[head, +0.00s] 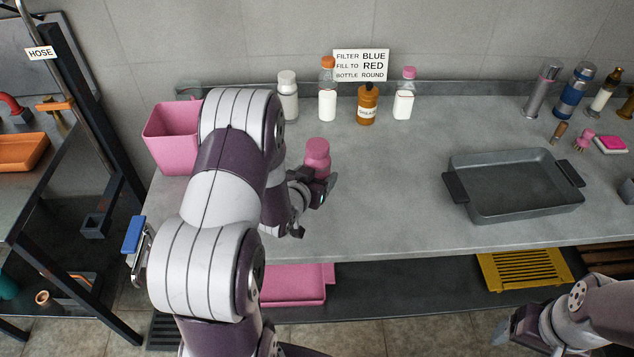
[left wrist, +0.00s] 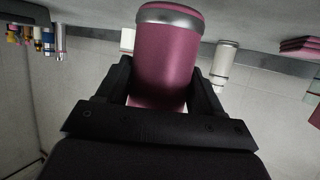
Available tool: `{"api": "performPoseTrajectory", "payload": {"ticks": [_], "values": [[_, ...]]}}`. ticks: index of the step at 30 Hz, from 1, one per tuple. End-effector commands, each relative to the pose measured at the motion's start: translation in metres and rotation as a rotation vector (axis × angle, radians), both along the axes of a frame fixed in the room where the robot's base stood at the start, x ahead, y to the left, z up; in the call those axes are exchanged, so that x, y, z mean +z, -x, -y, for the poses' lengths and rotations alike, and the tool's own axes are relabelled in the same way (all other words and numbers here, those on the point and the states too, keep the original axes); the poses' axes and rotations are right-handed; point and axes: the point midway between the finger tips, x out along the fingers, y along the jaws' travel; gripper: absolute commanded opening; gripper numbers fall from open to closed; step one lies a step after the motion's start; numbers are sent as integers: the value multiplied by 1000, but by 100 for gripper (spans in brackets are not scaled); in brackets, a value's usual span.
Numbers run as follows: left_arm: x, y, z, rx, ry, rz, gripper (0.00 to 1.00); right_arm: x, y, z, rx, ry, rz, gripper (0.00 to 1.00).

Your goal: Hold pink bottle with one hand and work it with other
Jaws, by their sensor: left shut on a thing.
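The pink bottle (head: 317,155) stands near the middle left of the grey counter, with its lower part hidden behind my gripper. My left gripper (head: 318,186) is shut on it from the near side. In the left wrist view the pink bottle (left wrist: 168,60) sits between the two black fingers (left wrist: 163,88), and a grey band shows near its end. The wrist view is upside down. My right arm shows at the lower right of the head view, and its gripper (head: 508,328) is low, in front of the counter edge and far from the bottle. Its jaw opening is unclear.
A pink bin (head: 172,137) stands left of my arm. Several bottles, among them a brown one (head: 367,104), line the back by a sign (head: 361,65). A dark tray (head: 515,187) lies at right. The counter between bottle and tray is clear.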

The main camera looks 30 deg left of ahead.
Motion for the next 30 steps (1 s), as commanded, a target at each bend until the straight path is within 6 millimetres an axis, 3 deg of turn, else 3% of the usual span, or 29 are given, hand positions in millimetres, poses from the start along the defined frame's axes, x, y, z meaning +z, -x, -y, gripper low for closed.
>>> {"api": "performPoseTrajectory", "payload": {"ticks": [1,4,15,16,18,30], "values": [[-12,0,0,-1,2,-4,0,-2,0,0,0,0,0,78],[-24,0,0,-1,0,-1,0,-3,0,0,0,0,0,78],[-30,0,1,0,-1,0,0,-7,0,0,0,0,0,78],[-30,0,1,0,-1,-1,70,-6,0,0,0,0,0,78],[-29,0,1,0,-1,-1,92,-5,0,0,0,0,0,78],[-22,6,1,1,-1,0,92,-2,0,0,0,0,0,78]]}}
